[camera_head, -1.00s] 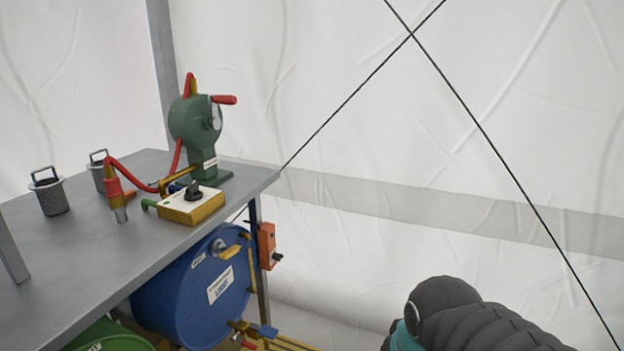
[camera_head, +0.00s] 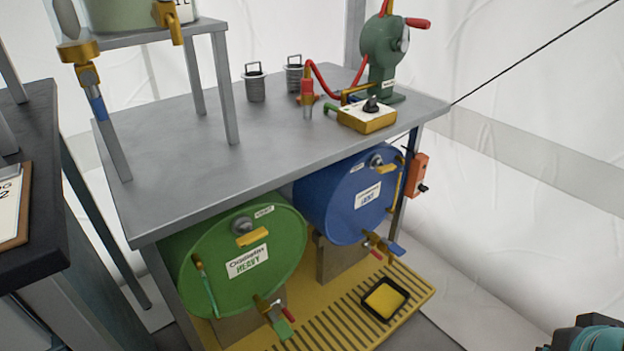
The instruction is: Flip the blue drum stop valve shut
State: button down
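The blue drum (camera_head: 340,212) lies on its side under the grey table, its labelled end facing me. A brass tap (camera_head: 377,243) sticks out low on that end. It carries a blue lever (camera_head: 391,248) and a small red part (camera_head: 376,255); whether the valve is open or shut I cannot tell. A yellow handle (camera_head: 356,169) sits near the top of the drum's face. A dark and teal part of my arm shows at the bottom right corner, well right of the drum. My gripper's fingers are not in view.
A green drum (camera_head: 206,250) lies left of the blue one, with its own tap (camera_head: 272,313). A yellow slatted grate (camera_head: 350,308) with a black-rimmed tray (camera_head: 384,299) is below. An orange box (camera_head: 417,174) hangs on the table leg. Floor at right looks clear.

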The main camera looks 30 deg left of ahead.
aim_at(373, 252)
jog(key=u, duration=0.3)
jog(key=i, duration=0.45)
jog(key=u, duration=0.7)
